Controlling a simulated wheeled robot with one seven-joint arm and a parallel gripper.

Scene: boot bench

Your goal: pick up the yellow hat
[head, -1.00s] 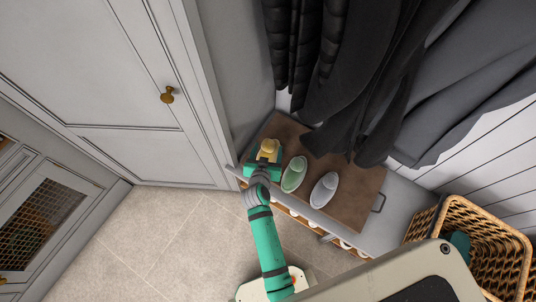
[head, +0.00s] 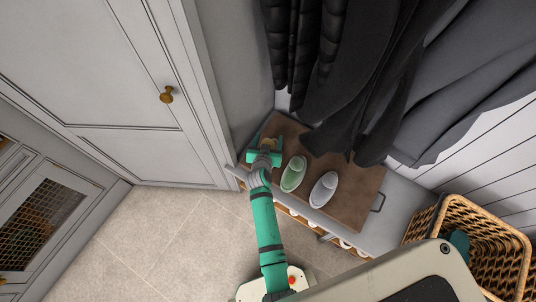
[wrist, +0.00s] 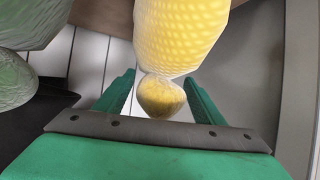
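The yellow hat (head: 268,143) lies at the left end of the brown bench top, mostly covered by my gripper (head: 267,145) in the head view. In the wrist view the yellow hat (wrist: 182,35) is large and textured, with a smaller rounded yellow end (wrist: 160,97) toward my gripper (wrist: 160,100). The two green fingers stand apart on either side of that rounded end, with gaps showing on both sides. My gripper is open and holds nothing.
A green hat (head: 293,174) and a pale grey hat (head: 324,189) lie to the right on the bench top (head: 350,205). Dark coats (head: 365,90) hang over the back. A wicker basket (head: 455,215) stands at right. A white cabinet door (head: 110,90) is at left.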

